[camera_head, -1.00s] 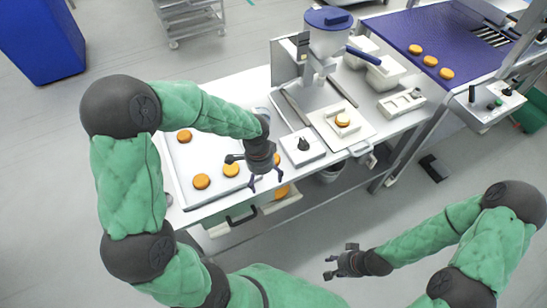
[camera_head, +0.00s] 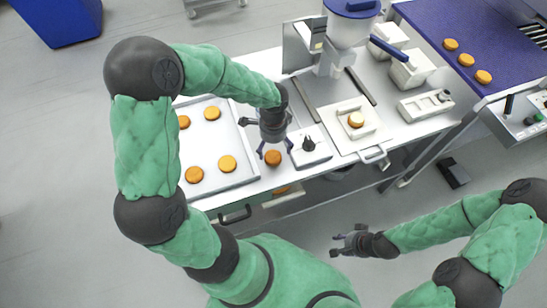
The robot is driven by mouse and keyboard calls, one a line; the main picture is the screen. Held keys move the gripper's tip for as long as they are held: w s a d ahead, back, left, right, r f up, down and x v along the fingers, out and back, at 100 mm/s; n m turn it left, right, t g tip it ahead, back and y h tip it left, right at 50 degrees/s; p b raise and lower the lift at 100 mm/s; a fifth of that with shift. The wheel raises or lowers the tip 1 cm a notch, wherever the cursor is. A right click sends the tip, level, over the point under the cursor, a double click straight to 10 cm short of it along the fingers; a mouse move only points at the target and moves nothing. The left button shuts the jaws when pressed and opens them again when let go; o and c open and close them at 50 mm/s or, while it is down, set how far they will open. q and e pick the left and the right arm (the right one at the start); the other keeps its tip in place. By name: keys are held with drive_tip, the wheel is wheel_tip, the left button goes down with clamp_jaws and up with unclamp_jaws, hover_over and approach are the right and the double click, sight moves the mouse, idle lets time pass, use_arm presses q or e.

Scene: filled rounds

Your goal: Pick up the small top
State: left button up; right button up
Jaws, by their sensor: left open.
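My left gripper (camera_head: 275,150) is open, pointing down over the front edge of the white table (camera_head: 335,155). A small orange-brown round (camera_head: 273,158) shows between its fingertips; I cannot tell whether they touch it. A white tray (camera_head: 210,143) to the left holds several similar rounds, including one at its front (camera_head: 228,163). Another round (camera_head: 356,119) sits in a white holder (camera_head: 373,134) on the right. I cannot tell for sure which round is the small top. My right gripper (camera_head: 350,243) is over the floor, away from the table, its fingers apart and empty.
A machine with a blue lid (camera_head: 352,8) stands behind. A blue belt (camera_head: 470,45) carries 3 rounds at the upper right. An open drawer (camera_head: 290,193) lies below the table edge.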

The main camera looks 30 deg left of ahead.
sight(273, 156)
use_arm(q)
drive_tip(key=shift+s+f+b, duration=0.15)
drive_tip(key=shift+f+b, duration=1.1)
drive_tip(key=shift+f, duration=1.55)
drive_tip(key=c, duration=0.9)
